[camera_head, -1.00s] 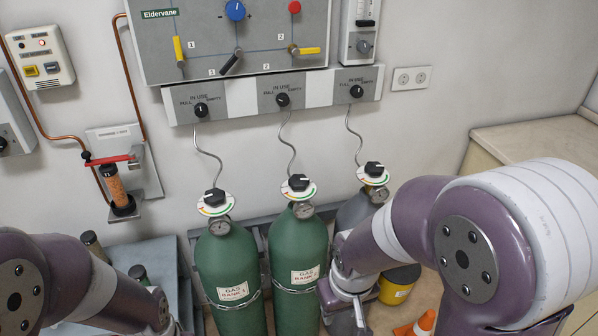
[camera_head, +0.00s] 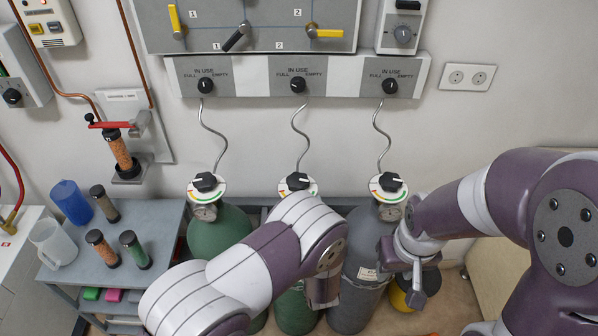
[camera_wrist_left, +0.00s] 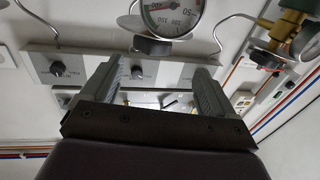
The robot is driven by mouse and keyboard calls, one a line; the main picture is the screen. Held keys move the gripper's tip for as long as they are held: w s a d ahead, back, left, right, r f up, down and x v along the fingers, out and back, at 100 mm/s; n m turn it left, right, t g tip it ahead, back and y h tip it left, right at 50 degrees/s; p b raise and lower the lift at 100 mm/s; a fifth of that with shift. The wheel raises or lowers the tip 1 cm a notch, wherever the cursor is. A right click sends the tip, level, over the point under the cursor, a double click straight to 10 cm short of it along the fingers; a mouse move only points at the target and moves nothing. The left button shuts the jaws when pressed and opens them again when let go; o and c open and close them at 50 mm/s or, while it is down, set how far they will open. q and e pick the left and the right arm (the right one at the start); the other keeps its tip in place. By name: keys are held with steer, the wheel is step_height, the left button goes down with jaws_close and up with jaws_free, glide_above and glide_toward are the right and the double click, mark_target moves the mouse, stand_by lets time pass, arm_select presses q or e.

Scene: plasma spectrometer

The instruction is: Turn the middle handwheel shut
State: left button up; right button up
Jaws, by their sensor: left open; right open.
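The middle handwheel (camera_head: 297,181) is a black knob on a white dial with coloured marks, above the middle gas cylinder. My left arm covers the lower edge of its dial and much of the cylinder. My left gripper (camera_wrist_left: 154,72) is open and empty in the left wrist view. A pressure gauge (camera_wrist_left: 172,14) and a dark knob-like part (camera_wrist_left: 152,45) show beyond its fingers; I cannot tell for sure which cylinder they belong to. The fingertips are hidden in the head view. My right gripper (camera_head: 410,278) is open, low beside the grey right cylinder (camera_head: 362,262).
Similar handwheels stand left (camera_head: 206,182) and right (camera_head: 389,182). The wall panel (camera_head: 342,78) with three black knobs is above, joined by thin curled pipes. A side table (camera_head: 164,222) at left holds a blue jug, a clear jug and several small tubes.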

mark_target(296, 173)
arm_select(q)
steer(key=w+p, duration=0.1)
steer(key=w, duration=0.6)
steer(key=shift+w+f, duration=0.1)
steer(key=shift+w, duration=0.15)
steer(key=shift+w+a+p, duration=0.25)
steer(key=shift+w, duration=0.4)
steer(key=shift+w+a+p, duration=0.2)
steer(key=shift+w, duration=0.4)
steer(key=shift+w+a, duration=0.15)
steer(key=shift+w, duration=0.25)
steer(key=shift+w+d, duration=0.15)
steer(key=shift+d, duration=0.05)
steer(key=c, duration=1)
arm_select(e)
steer(key=shift+w+d+r, duration=0.2)
steer(key=shift+d+r, duration=0.1)
steer(key=shift+r, duration=0.2)
steer(key=shift+w+d+r, duration=0.15)
steer(key=shift+d+r, duration=0.1)
steer(key=shift+r, duration=0.2)
